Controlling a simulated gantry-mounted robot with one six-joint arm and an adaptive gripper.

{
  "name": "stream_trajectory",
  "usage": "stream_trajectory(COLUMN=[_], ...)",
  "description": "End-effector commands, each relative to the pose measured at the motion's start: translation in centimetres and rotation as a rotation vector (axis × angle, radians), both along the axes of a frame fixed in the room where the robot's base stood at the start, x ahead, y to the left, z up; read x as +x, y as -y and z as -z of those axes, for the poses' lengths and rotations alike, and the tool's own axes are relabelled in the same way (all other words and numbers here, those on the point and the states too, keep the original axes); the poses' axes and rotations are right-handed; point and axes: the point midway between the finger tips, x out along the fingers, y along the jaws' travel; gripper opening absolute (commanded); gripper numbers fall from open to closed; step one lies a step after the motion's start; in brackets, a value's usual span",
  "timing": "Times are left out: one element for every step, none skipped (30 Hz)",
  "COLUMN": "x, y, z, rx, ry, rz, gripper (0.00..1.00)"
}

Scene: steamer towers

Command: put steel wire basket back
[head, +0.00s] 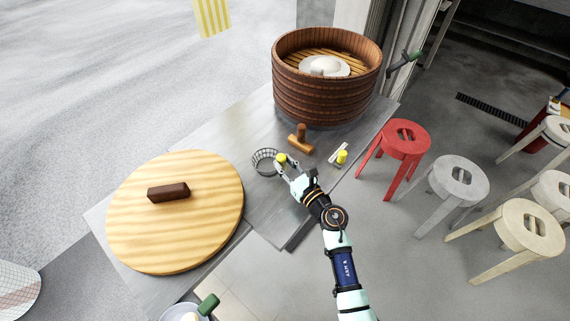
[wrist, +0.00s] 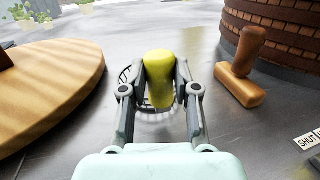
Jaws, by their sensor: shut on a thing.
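The steel wire basket (head: 264,165) is a small round mesh with a yellow handle (head: 281,158). It is at the middle of the grey metal table, to the left of my gripper (head: 284,168). In the wrist view my gripper (wrist: 160,80) is shut on the yellow handle (wrist: 159,75). The basket's dark wires (wrist: 128,75) show behind the handle and fingers, which hide much of it. I cannot tell whether the basket touches the table.
A round wooden board (head: 205,235) with a dark brown block (head: 168,192) lies left. A wooden steamer (head: 325,100) stands at the back. Stools (head: 404,138) stand beyond the edge.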

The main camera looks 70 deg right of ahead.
Motion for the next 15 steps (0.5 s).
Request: stream_trajectory(x=[0.01, 0.02, 0.02, 0.01, 0.01, 0.01, 0.01, 0.01, 0.01, 0.01, 0.01, 0.0, 0.0, 0.0, 0.0], y=[0.02, 0.02, 0.02, 0.03, 0.02, 0.02, 0.03, 0.02, 0.02, 0.02, 0.02, 0.01, 0.01, 0.01, 0.01], z=[0.05, 0.09, 0.15, 0.2, 0.24, 0.3, 0.24, 0.21, 0.22, 0.22, 0.24, 0.25, 0.25, 0.26, 0.27], rx=[-0.001, -0.001, -0.001, -0.001, -0.001, -0.001, -0.001, -0.001, -0.001, -0.001, -0.001, -0.001, -0.001, -0.001, -0.001], ry=[0.002, 0.002, 0.002, 0.002, 0.002, 0.002, 0.002, 0.002, 0.002, 0.001, 0.001, 0.001, 0.001, 0.001, 0.001], rz=[0.0, 0.0, 0.0, 0.0, 0.0, 0.0, 0.0, 0.0, 0.0, 0.0, 0.0, 0.0, 0.0, 0.0, 0.0], gripper=[0.0, 0.0, 0.0, 0.0, 0.0, 0.0, 0.33, 0.38, 0.45, 0.5, 0.55, 0.59, 0.59, 0.59, 0.59])
